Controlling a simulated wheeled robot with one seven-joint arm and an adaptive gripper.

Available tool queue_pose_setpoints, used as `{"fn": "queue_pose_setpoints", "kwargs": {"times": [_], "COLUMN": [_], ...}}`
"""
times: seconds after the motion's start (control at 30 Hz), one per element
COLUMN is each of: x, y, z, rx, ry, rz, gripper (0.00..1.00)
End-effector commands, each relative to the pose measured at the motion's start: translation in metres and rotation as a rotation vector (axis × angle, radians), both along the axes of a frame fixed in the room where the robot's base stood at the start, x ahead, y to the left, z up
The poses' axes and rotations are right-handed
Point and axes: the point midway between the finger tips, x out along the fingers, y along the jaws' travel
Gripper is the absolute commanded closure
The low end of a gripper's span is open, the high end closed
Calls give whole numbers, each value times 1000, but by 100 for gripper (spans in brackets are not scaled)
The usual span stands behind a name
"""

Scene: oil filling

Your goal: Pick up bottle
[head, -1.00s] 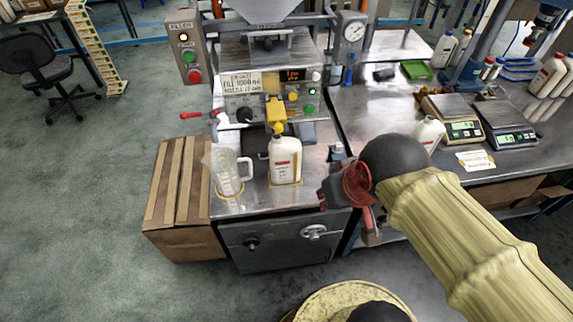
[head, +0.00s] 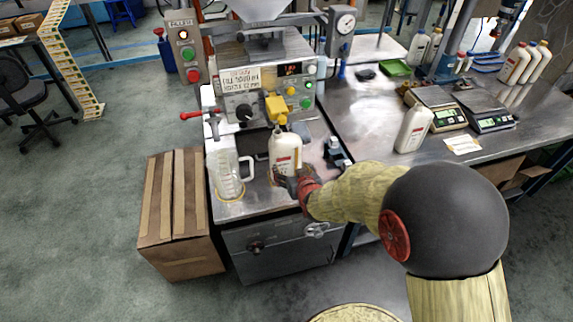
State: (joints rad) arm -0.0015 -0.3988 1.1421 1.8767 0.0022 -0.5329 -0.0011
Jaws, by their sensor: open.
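A white bottle (head: 286,147) with a printed label stands upright on the filling machine's metal bench, under the yellow nozzle (head: 282,120). My gripper (head: 285,179) is open at the bottle's lower front right, close in front of its base. The dark fingers overlap the bottle's lower edge in the head view, and I cannot tell whether they touch it. The far finger is partly hidden.
A clear measuring jug (head: 227,173) stands just left of the bottle. Another white bottle (head: 414,128) stands on the right bench near two scales (head: 436,108). A cardboard box (head: 178,214) is left of the machine.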

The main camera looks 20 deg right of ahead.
Motion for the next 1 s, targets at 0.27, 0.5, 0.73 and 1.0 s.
{"fn": "queue_pose_setpoints", "kwargs": {"times": [0.27, 0.5, 0.73, 1.0], "x": [23, 45, 75, 88], "y": [0, 0, 0, 0], "z": [28, 18, 5, 2], "rx": [0, 0, 0, 0], "ry": [-126, -126, -124, -123], "rz": [0, 0, 0, 0], "gripper": [14, 0, 0, 0]}}
